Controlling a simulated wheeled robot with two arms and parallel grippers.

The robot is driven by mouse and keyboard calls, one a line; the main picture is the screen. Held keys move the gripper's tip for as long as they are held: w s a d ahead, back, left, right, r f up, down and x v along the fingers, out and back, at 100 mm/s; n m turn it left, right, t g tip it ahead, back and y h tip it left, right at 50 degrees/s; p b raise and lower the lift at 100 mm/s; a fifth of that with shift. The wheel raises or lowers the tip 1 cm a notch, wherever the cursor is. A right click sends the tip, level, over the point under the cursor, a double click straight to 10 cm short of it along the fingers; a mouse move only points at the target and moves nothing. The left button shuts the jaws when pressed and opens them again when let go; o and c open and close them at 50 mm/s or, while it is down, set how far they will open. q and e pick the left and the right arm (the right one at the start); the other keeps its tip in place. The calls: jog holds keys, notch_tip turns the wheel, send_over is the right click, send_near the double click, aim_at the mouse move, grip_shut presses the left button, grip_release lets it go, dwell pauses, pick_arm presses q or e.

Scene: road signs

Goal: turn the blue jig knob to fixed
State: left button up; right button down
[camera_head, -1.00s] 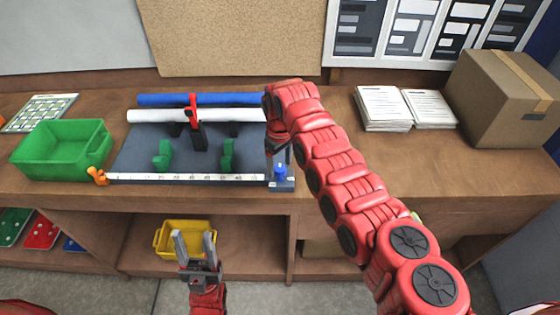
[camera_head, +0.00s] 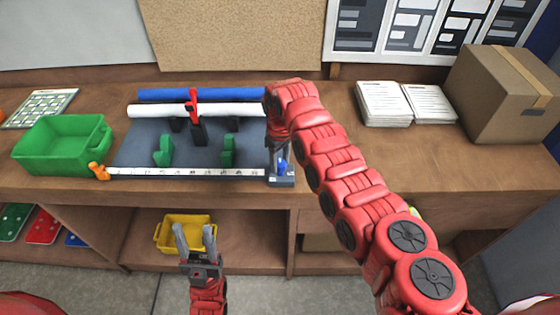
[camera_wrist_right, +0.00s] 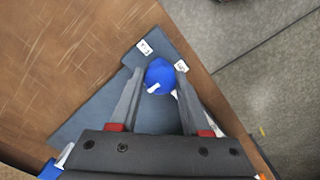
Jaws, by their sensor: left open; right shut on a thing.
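The blue jig knob (camera_head: 283,167) is on a small grey plate at the front right corner of the jig (camera_head: 200,155). My right gripper (camera_head: 279,160) points down over it, partly hidden by my arm. In the right wrist view the blue knob (camera_wrist_right: 160,72) is between the two fingers of my right gripper (camera_wrist_right: 158,78), which is shut on it. A white mark on the knob faces the lower left. Two small white labels (camera_wrist_right: 144,47) lie beyond the knob, too small to read. My left gripper (camera_head: 196,243) is open and empty, below the bench edge.
A green bin (camera_head: 62,150) stands left. Papers (camera_head: 383,104) and a cardboard box (camera_head: 503,97) stand right. A yellow bin (camera_head: 170,236) sits on the lower shelf.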

jog(key=shift+f+m+b, duration=0.2)
jog(key=shift+m+b, duration=0.1)
jog(key=shift+b, duration=0.35)
jog(key=m+b, duration=0.4)
jog(key=b, duration=0.2)
jog(key=shift+f+m, duration=0.1)
jog(key=shift+m, duration=0.2)
jog(key=shift+r+m+b, duration=0.2)
jog(key=shift+m+b, duration=0.3)
jog(key=shift+m, duration=0.3)
jog(key=shift+r+m, duration=0.15)
jog(key=shift+m, duration=0.85)
jog(key=m, duration=0.2)
jog(key=shift+m+p, duration=0.3)
jog(key=m+p, duration=0.1)
jog(key=m, duration=0.5)
jog(key=shift+m, duration=0.4)
